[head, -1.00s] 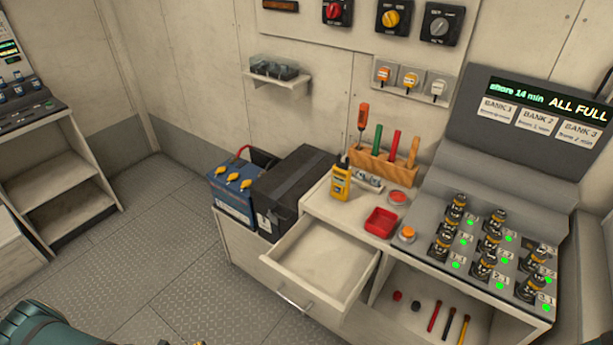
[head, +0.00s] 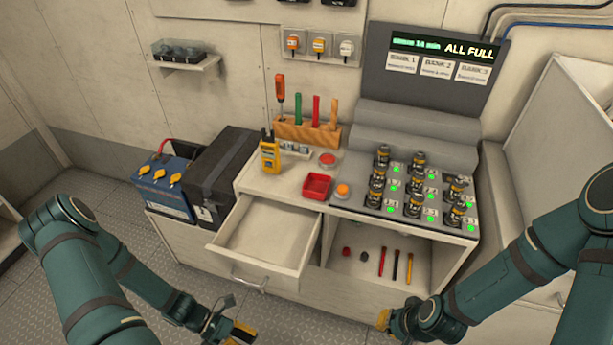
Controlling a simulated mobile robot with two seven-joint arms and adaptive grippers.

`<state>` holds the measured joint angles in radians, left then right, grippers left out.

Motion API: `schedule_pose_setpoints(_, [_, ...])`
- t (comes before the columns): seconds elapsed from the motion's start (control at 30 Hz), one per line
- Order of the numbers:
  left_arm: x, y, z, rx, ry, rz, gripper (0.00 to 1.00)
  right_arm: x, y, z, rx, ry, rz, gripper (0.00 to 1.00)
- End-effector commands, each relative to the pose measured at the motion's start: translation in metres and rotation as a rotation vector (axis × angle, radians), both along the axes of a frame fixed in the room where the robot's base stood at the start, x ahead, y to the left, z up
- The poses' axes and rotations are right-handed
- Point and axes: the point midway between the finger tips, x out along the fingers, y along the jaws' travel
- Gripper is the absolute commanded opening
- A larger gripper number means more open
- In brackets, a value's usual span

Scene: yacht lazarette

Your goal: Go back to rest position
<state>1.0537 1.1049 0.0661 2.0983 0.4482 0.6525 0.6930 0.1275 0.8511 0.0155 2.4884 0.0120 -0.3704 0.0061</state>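My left arm comes in from the left, and its gripper (head: 234,317) is low in the head view, in front of the open drawer (head: 268,232). Its tips look spread, with nothing seen between them. My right arm comes in from the right. Its gripper (head: 386,319) is at the lower middle, in front of the open shelf under the bench. Only a yellowish tip shows clearly and I see no object at it; its opening is not clear. Both grippers are apart from the bench objects.
The drawer juts out between the arms. On the bench are a yellow handheld device (head: 270,156), a red tray (head: 317,186), a tool block (head: 308,132) and a charger panel (head: 420,195) with several batteries. A blue battery (head: 164,188) and black box (head: 220,168) stand left.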

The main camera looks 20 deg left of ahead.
Motion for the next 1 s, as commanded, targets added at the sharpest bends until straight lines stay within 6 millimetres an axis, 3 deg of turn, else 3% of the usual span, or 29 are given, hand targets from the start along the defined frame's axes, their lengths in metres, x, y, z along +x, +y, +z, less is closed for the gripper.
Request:
schedule_pose_setpoints(0.27, [0.033,-0.035,0.009,0.299,-0.498,-0.633,0.39,-0.001,0.0,-0.001,0.0,0.002,0.002,0.0])
schedule_pose_setpoints(0.6, [0.093,-0.09,0.053,0.526,-1.197,-1.297,0.39,-0.001,0.0,-0.003,0.0,0.002,0.002,0.0])
schedule_pose_setpoints(0.8, [0.109,-0.115,0.075,0.577,-1.43,-1.469,0.39,-0.001,0.0,-0.003,0.0,0.002,0.002,0.0])
schedule_pose_setpoints(1.0, [0.111,-0.119,0.079,0.586,-1.469,-1.495,0.39,-0.001,0.0,-0.003,0.0,0.002,0.002,0.0])
